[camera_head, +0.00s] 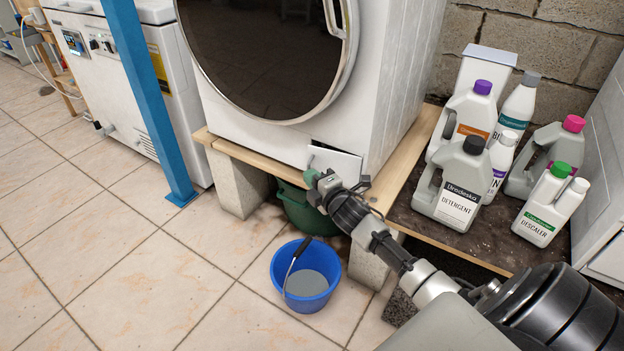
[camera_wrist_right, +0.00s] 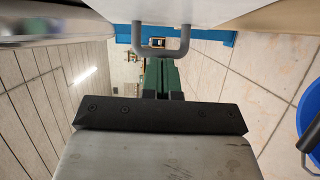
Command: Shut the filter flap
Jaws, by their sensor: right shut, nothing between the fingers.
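The white filter flap (camera_head: 335,163) is at the lower front of the white washing machine (camera_head: 372,85). It stands open, tilted outward, with a dark gap along its upper edge. My right gripper (camera_head: 318,182), with green fingers, is shut and empty at the flap's lower front edge; I cannot tell whether it touches. In the right wrist view, the shut green fingers (camera_wrist_right: 166,75) point toward a grey U-shaped handle (camera_wrist_right: 161,48) on a white panel (camera_wrist_right: 190,12), apparently the flap. My left gripper is not in view.
A blue bucket (camera_head: 330,262) stands on the tiles below my right arm. A green tub (camera_head: 300,212) is under the wooden plinth board (camera_head: 240,150). Several detergent bottles (camera_head: 458,190) stand at the right. A blue post (camera_head: 150,100) rises at the left. The left floor is clear.

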